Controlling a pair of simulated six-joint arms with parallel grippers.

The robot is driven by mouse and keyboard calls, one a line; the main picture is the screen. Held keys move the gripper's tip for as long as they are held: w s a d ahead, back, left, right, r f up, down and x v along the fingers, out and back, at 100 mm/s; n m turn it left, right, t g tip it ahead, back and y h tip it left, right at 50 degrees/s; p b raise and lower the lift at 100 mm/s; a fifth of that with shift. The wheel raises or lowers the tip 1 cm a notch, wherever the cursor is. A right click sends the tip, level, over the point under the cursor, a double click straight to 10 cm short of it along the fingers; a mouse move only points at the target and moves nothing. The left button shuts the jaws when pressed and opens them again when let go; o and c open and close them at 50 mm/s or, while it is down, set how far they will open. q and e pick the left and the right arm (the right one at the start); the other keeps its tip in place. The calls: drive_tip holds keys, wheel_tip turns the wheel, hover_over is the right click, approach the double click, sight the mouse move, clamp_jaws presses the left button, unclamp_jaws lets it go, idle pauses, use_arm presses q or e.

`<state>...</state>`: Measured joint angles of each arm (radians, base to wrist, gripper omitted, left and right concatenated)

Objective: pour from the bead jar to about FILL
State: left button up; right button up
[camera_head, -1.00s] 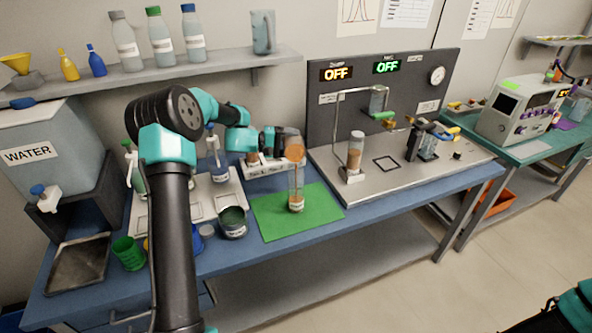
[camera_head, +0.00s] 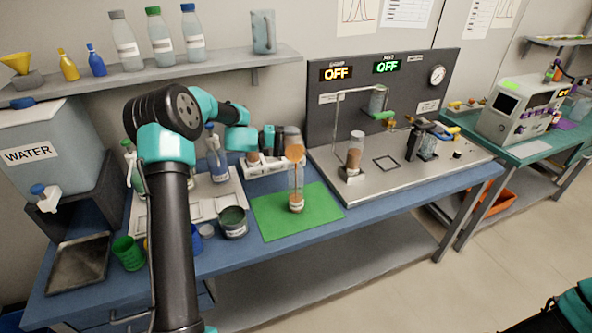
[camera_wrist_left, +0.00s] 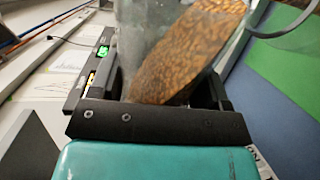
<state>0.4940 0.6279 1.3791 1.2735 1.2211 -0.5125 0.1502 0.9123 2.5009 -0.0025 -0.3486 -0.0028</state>
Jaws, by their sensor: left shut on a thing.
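My left gripper (camera_head: 276,140) is shut on the bead jar (camera_head: 294,150), a clear jar of orange-brown beads. It holds the jar tipped above a tall clear cylinder (camera_head: 297,180). The cylinder stands upright on the green mat (camera_head: 266,213). A thin orange streak runs down inside it, and brown beads lie low in it near a white label. A FILL mark is too small to read. In the left wrist view the jar (camera_wrist_left: 185,55) lies between the jaws, with its beads banked in a slope. My right gripper is out of view.
A dark open tin (camera_head: 233,222) stands left of the mat. A white rack (camera_head: 268,166) stands behind it. A metal rig (camera_head: 345,178) with another bead-filled tube (camera_head: 355,155) is to the right. The mat around the cylinder is clear.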

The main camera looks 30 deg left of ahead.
use_arm(q)
drive_tip(key=shift+s+d+r+m, duration=0.25)
drive_tip(key=shift+r+m, duration=0.2)
drive_tip(key=shift+m, duration=0.2)
drive_tip(key=shift+s+d+r+m, duration=0.1)
drive_tip(key=shift+s+r+m, duration=0.1)
drive_tip(key=shift+r+m, duration=0.35)
idle(4.7)
drive_tip(key=shift+f, duration=0.2)
drive_tip(key=shift+w+a+f+n, duration=0.25)
drive_tip(key=shift+f+n, duration=0.25)
drive_tip(key=shift+n, duration=0.2)
drive_tip(key=shift+w+a+f+n, duration=0.1)
drive_tip(key=shift+w+f+n, duration=0.15)
drive_tip(key=shift+f+n, duration=0.35)
